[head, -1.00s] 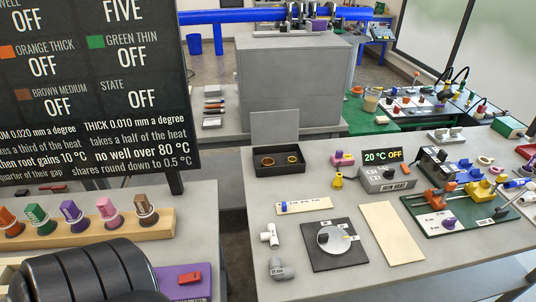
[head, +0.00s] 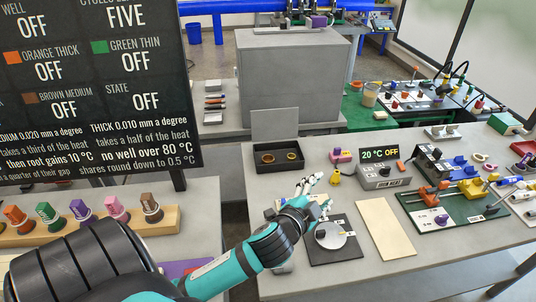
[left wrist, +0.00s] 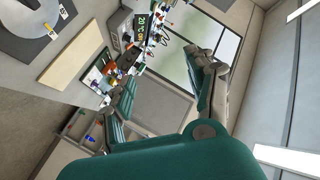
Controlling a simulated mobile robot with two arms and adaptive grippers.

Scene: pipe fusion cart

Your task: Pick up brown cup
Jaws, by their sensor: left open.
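My left gripper (head: 312,188) is over the right-hand table, well to the right of the brown cup and near the round grey dial plate. In the left wrist view its two fingers (left wrist: 163,75) are spread apart with nothing between them. The brown cup does not show in the left wrist view. My right gripper is not in view.
Pink (head: 117,210), purple (head: 82,212), green (head: 48,215) and orange (head: 17,219) cups share the rack. A dark status board (head: 95,90) stands behind it. A black tray (head: 278,160) and an iron heater (head: 385,175) sit on the right-hand table. A gap separates the tables.

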